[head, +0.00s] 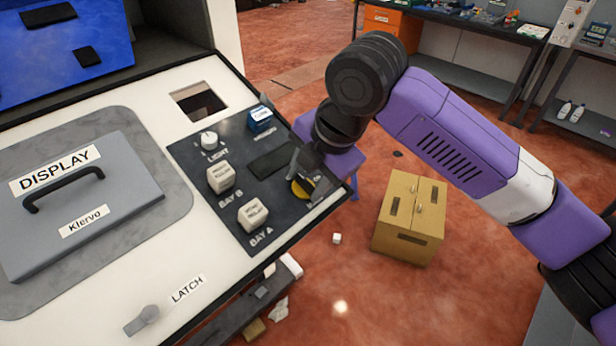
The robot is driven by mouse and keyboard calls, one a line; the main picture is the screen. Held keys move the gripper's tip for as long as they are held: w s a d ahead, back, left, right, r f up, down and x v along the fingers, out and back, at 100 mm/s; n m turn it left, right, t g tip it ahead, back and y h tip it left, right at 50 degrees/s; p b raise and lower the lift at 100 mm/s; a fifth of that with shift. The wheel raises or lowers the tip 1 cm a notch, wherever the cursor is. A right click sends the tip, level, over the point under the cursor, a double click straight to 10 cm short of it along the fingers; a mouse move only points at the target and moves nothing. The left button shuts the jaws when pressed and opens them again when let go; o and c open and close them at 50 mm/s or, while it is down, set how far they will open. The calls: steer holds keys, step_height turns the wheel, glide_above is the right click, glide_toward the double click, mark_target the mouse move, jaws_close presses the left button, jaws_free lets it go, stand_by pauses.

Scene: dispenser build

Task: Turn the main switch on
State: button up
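A dark control panel (190,156) lies at the right end of the white machine top. My gripper (306,184) points down over the panel's right edge. A round yellow part (299,189) shows right beside its fingers; it may be the main switch, but no label for it is readable. The gripper and wrist partly cover it, so its setting cannot be told. Whether the fingers touch it, and whether they are open or shut, I cannot tell.
The panel also bears a white knob (209,140) by LIGHT, white blocks at BAY B (221,178) and BAY A (252,213), and a blue block (260,120). A grey DISPLAY cover (120,205) and a LATCH lever (142,319) lie left. A cardboard box (409,232) stands on the floor.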

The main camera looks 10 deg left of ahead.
steer(key=c, duration=0.8)
steer(key=shift+m, duration=0.3)
steer(key=m+p, duration=0.2)
steer(key=m, duration=0.1)
steer(key=shift+a+r, duration=0.1)
steer(key=shift+r, duration=0.05)
steer(key=m, duration=0.5)
steer(key=shift+p, duration=0.4)
steer(key=m, duration=0.9)
steer(key=shift+w, duration=0.15)
steer(key=shift+m, duration=0.3)
